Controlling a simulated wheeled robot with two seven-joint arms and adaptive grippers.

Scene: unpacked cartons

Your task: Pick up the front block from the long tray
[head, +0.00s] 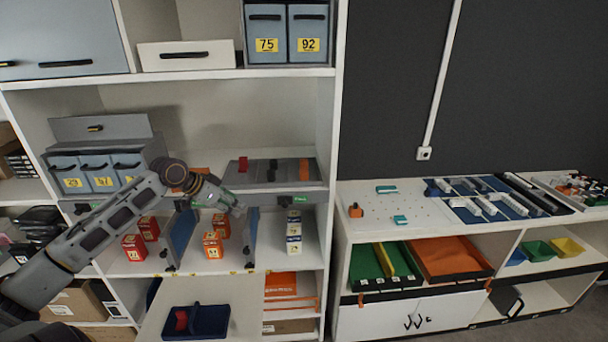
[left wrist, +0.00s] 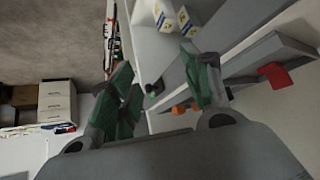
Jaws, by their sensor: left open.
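A long grey tray (head: 258,182) lies on the middle shelf, holding a red block (head: 243,163), a dark block (head: 272,166) and an orange block (head: 303,167) along its length. Which of them is the front block I cannot tell. My left gripper (head: 236,207) is in front of the shelf unit, below and left of the tray, and holds nothing. The left wrist view shows its green fingers (left wrist: 166,92) spread apart. A red block (left wrist: 274,74) is to the right in that view, clear of the fingers. My right gripper is out of view.
Blue-grey bins (head: 100,177) stand left of the tray. A dark blue tray (head: 197,322) with a red item is lower down. A white-topped workbench (head: 390,222) stands right.

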